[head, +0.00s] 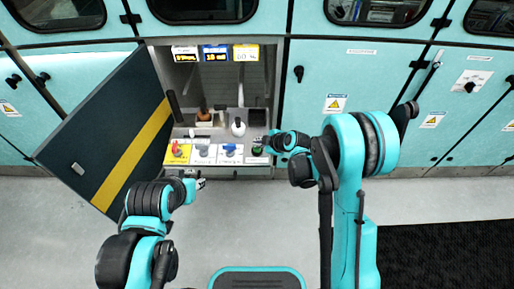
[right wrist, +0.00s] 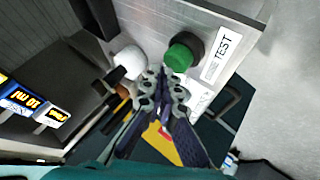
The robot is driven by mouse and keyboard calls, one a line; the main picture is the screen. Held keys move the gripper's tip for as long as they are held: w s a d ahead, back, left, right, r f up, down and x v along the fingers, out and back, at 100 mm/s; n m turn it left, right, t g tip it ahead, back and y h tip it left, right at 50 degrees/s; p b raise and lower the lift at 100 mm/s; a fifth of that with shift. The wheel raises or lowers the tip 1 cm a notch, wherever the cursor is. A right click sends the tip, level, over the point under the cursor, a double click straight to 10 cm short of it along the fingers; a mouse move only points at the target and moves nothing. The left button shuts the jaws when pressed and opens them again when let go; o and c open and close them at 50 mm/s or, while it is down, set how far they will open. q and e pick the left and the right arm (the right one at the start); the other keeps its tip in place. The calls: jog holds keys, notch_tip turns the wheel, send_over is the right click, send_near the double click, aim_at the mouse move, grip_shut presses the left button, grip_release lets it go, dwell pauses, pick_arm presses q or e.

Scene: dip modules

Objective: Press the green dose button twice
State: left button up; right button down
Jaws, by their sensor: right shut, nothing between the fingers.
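The green button (right wrist: 181,55) stands in a dark round collar on a grey panel, next to a white label (right wrist: 222,53) that reads "TEST". In the head view the green button (head: 257,151) is small, at the right end of the front row of controls, partly covered by my right gripper. My right gripper (head: 268,143) is shut and empty. In the right wrist view its fingertips (right wrist: 163,78) show right beside the button's lower edge; I cannot tell whether they touch it. My left gripper (head: 201,184) is low in front of the open bay, away from the controls; its jaws are too small to read.
The bay has a red button (head: 176,149) on a yellow plate at the left of the row and lit displays (head: 216,53) at the top. A white knob (right wrist: 130,62) is near my right fingertips. An open dark door (head: 107,133) with a yellow stripe flanks the left side.

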jog(key=shift+f+b, duration=0.6)
jog(key=shift+f, duration=0.1)
dwell(0.8)
jog(key=shift+r, duration=0.1)
jog(key=shift+r+p, duration=0.65)
jog(key=shift+r, duration=0.35)
jog(key=shift+r+p, duration=1.65)
jog(key=shift+r, duration=0.85)
